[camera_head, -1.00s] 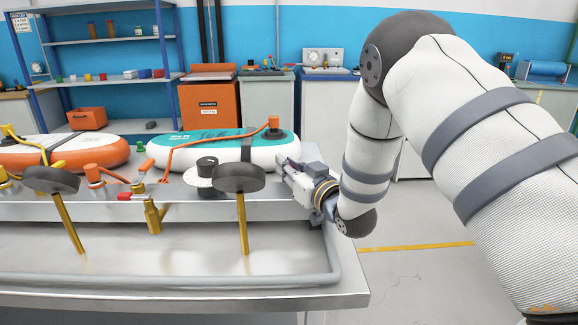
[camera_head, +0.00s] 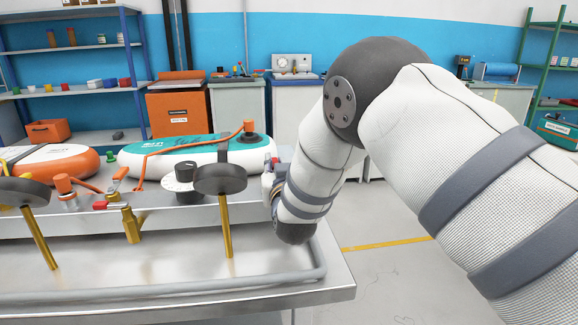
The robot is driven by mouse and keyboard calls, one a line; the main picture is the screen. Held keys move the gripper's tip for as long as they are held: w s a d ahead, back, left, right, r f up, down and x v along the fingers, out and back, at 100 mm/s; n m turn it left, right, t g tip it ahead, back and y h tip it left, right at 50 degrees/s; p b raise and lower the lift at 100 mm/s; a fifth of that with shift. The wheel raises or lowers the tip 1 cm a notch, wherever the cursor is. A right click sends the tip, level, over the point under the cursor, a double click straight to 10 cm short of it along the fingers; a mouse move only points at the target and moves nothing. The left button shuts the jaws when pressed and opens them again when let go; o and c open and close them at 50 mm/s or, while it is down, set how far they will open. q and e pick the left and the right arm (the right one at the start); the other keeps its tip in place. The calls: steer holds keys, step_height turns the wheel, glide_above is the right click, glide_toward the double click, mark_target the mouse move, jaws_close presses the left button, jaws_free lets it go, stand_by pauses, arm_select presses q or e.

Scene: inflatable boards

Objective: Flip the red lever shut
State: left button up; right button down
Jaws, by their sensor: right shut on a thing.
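A smaller red piece (camera_head: 100,205) lies just left of the valve. My right gripper (camera_head: 268,181) is at the right end of the teal-and-white board (camera_head: 205,157), well to the right of that handle. It is mostly hidden by my own wrist. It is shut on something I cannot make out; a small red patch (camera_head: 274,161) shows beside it. My left gripper is not in view.
Two black round pads on brass posts, one left (camera_head: 22,193) and one right (camera_head: 220,179), stand in front of the ledge. A black dial (camera_head: 185,173) sits by the board. An orange-and-white board (camera_head: 60,162) lies left. Floor right of the metal bench (camera_head: 180,272) is open.

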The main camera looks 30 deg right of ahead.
steer(key=shift+h, duration=0.3)
steer(key=c, duration=1.5)
jaws_free()
steer(key=shift+c, duration=0.2)
steer(key=v, duration=1.2)
steer(key=shift+r, duration=0.1)
